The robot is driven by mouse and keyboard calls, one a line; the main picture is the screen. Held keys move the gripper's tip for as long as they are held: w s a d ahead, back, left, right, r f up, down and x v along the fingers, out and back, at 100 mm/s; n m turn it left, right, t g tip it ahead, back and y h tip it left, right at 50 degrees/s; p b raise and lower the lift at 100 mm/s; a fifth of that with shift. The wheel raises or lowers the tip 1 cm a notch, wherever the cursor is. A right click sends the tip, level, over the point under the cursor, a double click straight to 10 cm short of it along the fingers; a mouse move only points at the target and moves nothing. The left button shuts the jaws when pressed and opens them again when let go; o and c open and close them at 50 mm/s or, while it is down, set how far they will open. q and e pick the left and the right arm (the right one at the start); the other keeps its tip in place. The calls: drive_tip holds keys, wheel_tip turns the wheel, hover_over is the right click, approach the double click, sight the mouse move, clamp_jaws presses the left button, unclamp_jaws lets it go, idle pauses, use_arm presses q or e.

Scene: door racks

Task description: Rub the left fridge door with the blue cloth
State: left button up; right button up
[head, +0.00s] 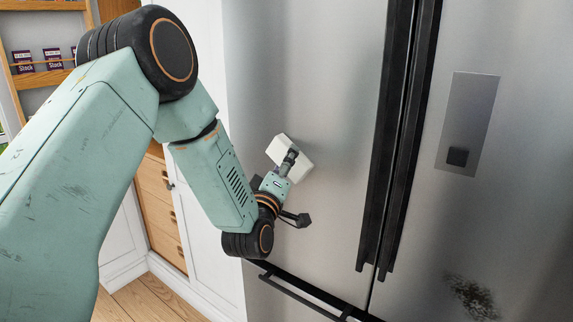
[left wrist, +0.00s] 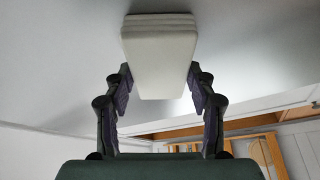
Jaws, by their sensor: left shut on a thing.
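My left gripper (head: 287,165) is in front of the left fridge door (head: 300,70), a brushed steel panel. It is shut on a white, folded-looking block (head: 293,150), which is at or very near the door; contact is not clear. The left wrist view shows the white block (left wrist: 160,55) between both fingers, its layered far end against the grey surface. No blue cloth is in view. My right gripper is not in view.
Long black handles (head: 385,150) run between the doors, and a lower handle (head: 305,298) lies below. The right fridge door (head: 510,220) has a dispenser panel (head: 468,120) and a dark smudge (head: 472,297). White cabinets (head: 200,215) stand left.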

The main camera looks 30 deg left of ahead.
use_arm(q)
drive_tip(key=shift+r, duration=0.1)
drive_tip(key=shift+s+a+f+p, duration=0.15)
drive_tip(key=shift+s+p, duration=0.05)
drive_tip(key=shift+s, duration=0.25)
drive_tip(key=shift+s+a+f+p, duration=0.1)
drive_tip(key=shift+s+p, duration=0.1)
drive_tip(key=shift+s, duration=0.2)
drive_tip(key=s+p, duration=0.1)
drive_tip(key=s, duration=0.2)
drive_tip(key=shift+s, duration=0.35)
drive_tip(key=shift+s, duration=0.1)
drive_tip(key=shift+s+a+r+p, duration=0.15)
drive_tip(key=shift+s+p, duration=0.55)
drive_tip(key=shift+s, duration=0.85)
